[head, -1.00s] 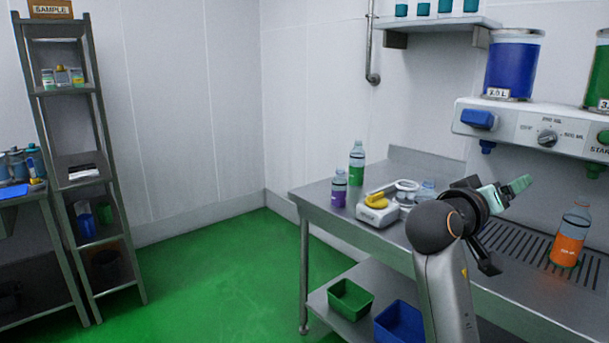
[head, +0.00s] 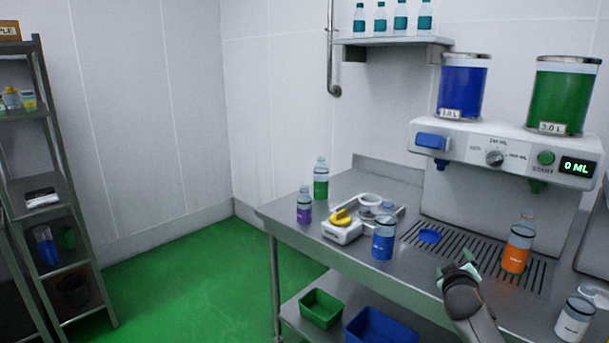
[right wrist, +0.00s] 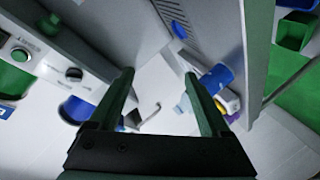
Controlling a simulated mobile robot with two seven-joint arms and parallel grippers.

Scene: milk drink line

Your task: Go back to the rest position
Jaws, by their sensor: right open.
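My right gripper (head: 458,268) is at the front edge of the steel table (head: 400,283), low in the head view, with its arm coming up from the bottom. In the right wrist view its two green fingers (right wrist: 160,75) are apart with nothing between them. My left gripper is not in view. A blue-labelled bottle (head: 383,240) stands upright on the table left of my right gripper. An orange bottle (head: 517,248) stands upright on the drain grate to its right, apart from it.
Purple (head: 304,207) and green (head: 321,180) bottles stand at the table's left by a scale (head: 342,232). A blue disc (head: 429,236) lies on the grate, below the dispenser (head: 497,146). A white-labelled bottle (head: 575,318) stands at front right. Green floor (head: 190,275) is open at left.

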